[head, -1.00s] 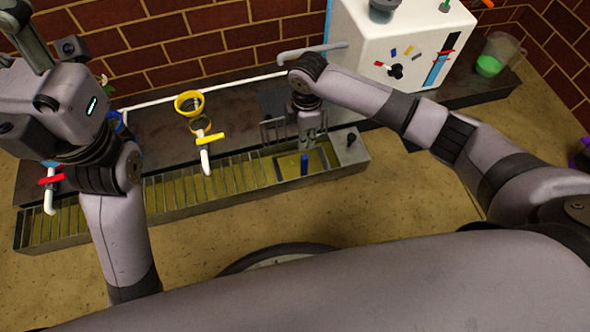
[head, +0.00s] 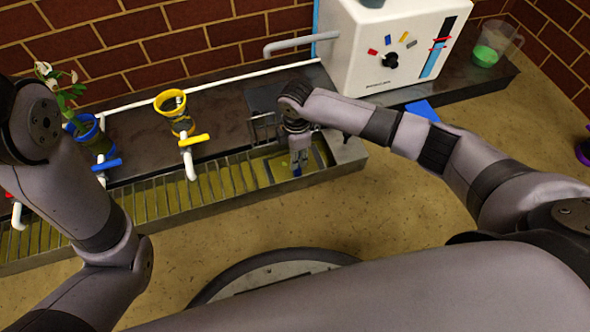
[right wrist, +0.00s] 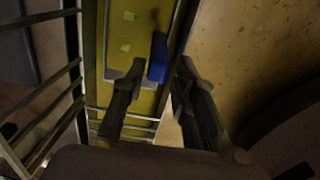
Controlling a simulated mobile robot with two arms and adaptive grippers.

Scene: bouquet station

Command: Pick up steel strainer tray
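The steel strainer tray (head: 266,174) sits in the right end of the long trough, with a blue handle (head: 297,170) at its front edge. My right gripper (head: 299,162) points down at this handle and partly covers the tray. In the right wrist view, the right gripper's (right wrist: 160,68) two dark fingers are apart, with the blue handle (right wrist: 158,57) showing between their tips and a visible gap on the right side. Green bits lie on the yellowish tray floor (right wrist: 118,70). Contact with the handle cannot be made out. My left gripper is outside the picture.
The slatted trough (head: 150,202) runs left along the counter. Yellow (head: 194,140) and blue (head: 105,164) valve spouts overhang it. A wire rack (head: 264,128) stands close behind my right gripper. A white machine (head: 385,45) and a jug (head: 490,45) stand at the right.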

